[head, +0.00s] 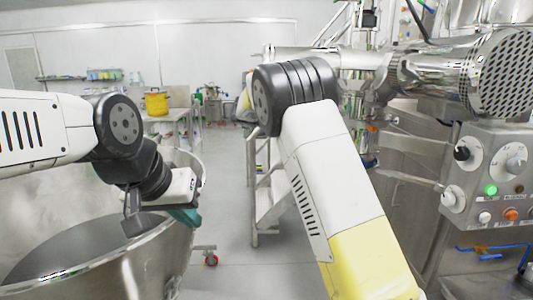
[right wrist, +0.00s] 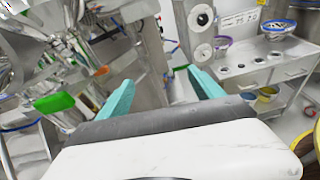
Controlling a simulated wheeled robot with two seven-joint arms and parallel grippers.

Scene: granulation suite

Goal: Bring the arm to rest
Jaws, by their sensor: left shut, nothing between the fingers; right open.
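My left arm comes in from the left in the head view, bent over a large steel bowl (head: 150,262). My left gripper (head: 186,217) hangs at the bowl's right rim, with teal fingers partly hidden behind its white body. It is shut and holds nothing. My right arm (head: 318,170) rises through the middle right of the head view, with a black joint at its top. My right gripper is outside the head view. In the right wrist view, the right gripper's (right wrist: 160,78) two teal fingers stand wide apart with nothing between them.
A steel machine with a control panel (head: 497,175) stands close at the right. A yellow pot (head: 156,103) sits on a table at the back left. Open floor (head: 228,190) lies between the bowl and my right arm. A steel shelf cart (right wrist: 262,65) with bowls shows in the right wrist view.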

